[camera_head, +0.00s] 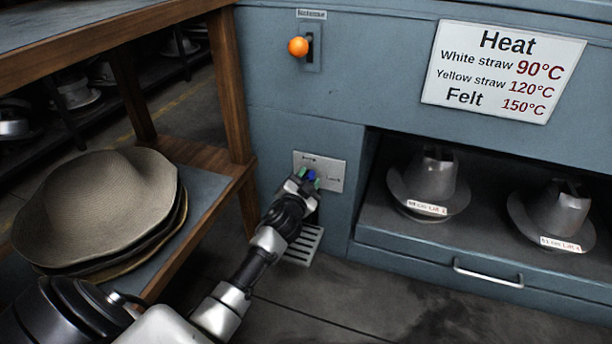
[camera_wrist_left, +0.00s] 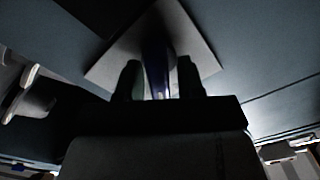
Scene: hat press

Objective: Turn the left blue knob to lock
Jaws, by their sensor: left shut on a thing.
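The blue knob (camera_head: 311,175) sits on a small grey metal plate (camera_head: 333,172) on the front of the blue machine. It is mostly hidden by my left gripper (camera_head: 308,178), which reaches up to it from the lower left. In the left wrist view the dark blue knob (camera_wrist_left: 155,68) stands between the two fingers of the left gripper (camera_wrist_left: 158,80), with the plate (camera_wrist_left: 202,50) behind it. The left gripper is shut on the knob. The small print on the plate is too small to read. My right gripper is not in view.
An orange ball-topped lever (camera_head: 298,46) is above the plate. A wooden shelf with stacked hats (camera_head: 100,205) stands close on the left. Metal hat moulds (camera_head: 432,180) sit in the open bay at right, above a drawer handle (camera_head: 487,274). A slotted grate (camera_head: 304,246) lies below the gripper.

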